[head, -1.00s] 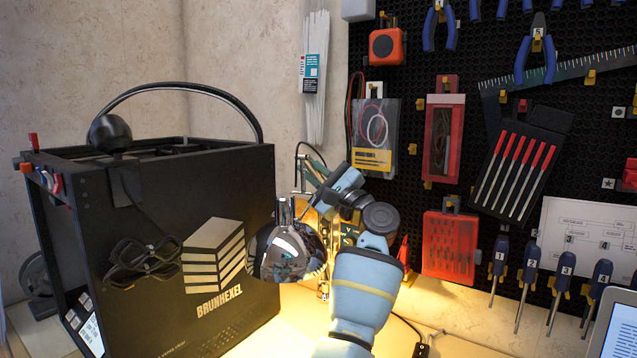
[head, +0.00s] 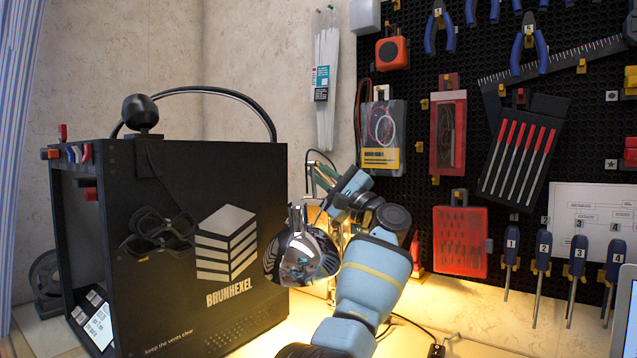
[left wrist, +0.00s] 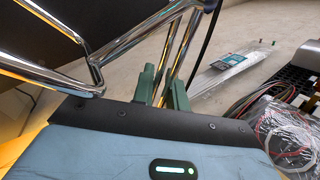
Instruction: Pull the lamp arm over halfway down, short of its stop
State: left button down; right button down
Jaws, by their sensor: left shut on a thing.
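The desk lamp has a shiny chrome shade (head: 303,258), lit and hanging low in the middle of the head view. Its thin chrome lamp arm (left wrist: 140,36) shows as bright rods in the left wrist view. My left gripper (left wrist: 163,86) has its green fingers shut around one rod. In the head view my left gripper (head: 330,190) is above and slightly right of the shade, and my blue wrist hides much of the lamp's lower part. My right gripper is not in view.
A large black Brunhexel box (head: 175,290) stands close left of the shade. Behind on the right is a black pegboard (head: 415,200) with hanging tools and bags. A cable-tie bag (head: 326,85) hangs on the wall. A screen edge (head: 625,315) shows at bottom right.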

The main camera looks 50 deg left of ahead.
pick_arm(q)
jog(key=shift+w+d, duration=0.2)
jog(key=c, duration=1.8)
grip_release()
jog(key=shift+c, duration=0.2)
jog(key=shift+o, duration=1.3)
jog(key=shift+w+d, duration=0.1)
jog(key=shift+d, duration=0.05)
jog(key=shift+d+f, duration=0.15)
jog(key=w+d+f, duration=0.1)
jog(key=w+d, duration=0.2)
jog(key=d, duration=1)
jog(key=shift+w+d, duration=0.35)
jog(key=shift+f, duration=0.1)
